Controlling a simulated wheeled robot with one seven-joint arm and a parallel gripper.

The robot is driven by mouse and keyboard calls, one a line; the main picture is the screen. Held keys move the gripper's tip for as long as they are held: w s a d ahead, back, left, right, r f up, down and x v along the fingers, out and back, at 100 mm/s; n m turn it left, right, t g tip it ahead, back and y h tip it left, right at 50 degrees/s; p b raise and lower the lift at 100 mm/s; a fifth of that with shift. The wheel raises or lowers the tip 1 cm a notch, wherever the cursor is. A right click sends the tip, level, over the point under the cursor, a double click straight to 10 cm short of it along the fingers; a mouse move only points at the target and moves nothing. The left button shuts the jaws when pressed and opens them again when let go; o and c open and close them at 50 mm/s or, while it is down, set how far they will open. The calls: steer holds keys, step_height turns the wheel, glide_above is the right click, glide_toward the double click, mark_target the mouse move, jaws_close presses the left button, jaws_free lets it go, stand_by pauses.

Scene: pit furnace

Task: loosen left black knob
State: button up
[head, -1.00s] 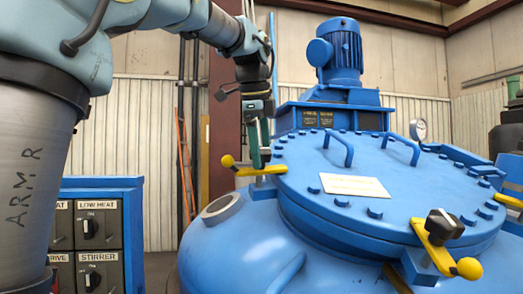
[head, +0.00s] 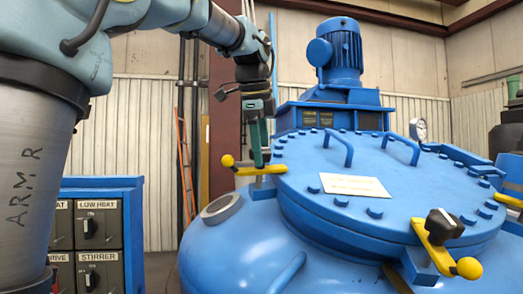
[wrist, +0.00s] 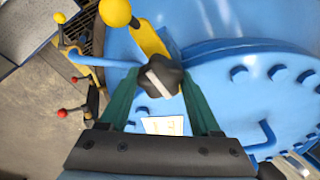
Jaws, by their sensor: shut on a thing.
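The left black knob (wrist: 158,77) sits on a yellow clamp bar (wrist: 152,42) at the lid's rim in the wrist view. My gripper (wrist: 160,92) has its two green fingers on either side of the knob and is shut on it. In the head view my gripper (head: 259,152) points down onto the left yellow clamp (head: 243,169), and its fingers hide the knob there. The right black knob (head: 442,225) stands on another yellow clamp (head: 432,248) at the lid's front right.
The blue lid (head: 405,195) carries bolts, handles and a white label (head: 354,185). A blue motor (head: 341,52) rises behind it. A round port (head: 222,208) lies just below the left clamp. A control panel (head: 98,235) stands at the left.

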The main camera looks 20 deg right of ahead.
steer(key=shift+n, duration=0.3)
steer(key=n, duration=0.3)
steer(key=shift+n+t+b, duration=0.3)
steer(key=n, duration=0.3)
steer(key=shift+n+t, duration=0.4)
steer(key=n+b, duration=0.1)
steer(key=n, duration=0.2)
steer(key=shift+n+t, duration=0.6)
steer(key=shift+n, duration=1.5)
steer(key=o, duration=1.4)
steer(key=shift+c, duration=0.2)
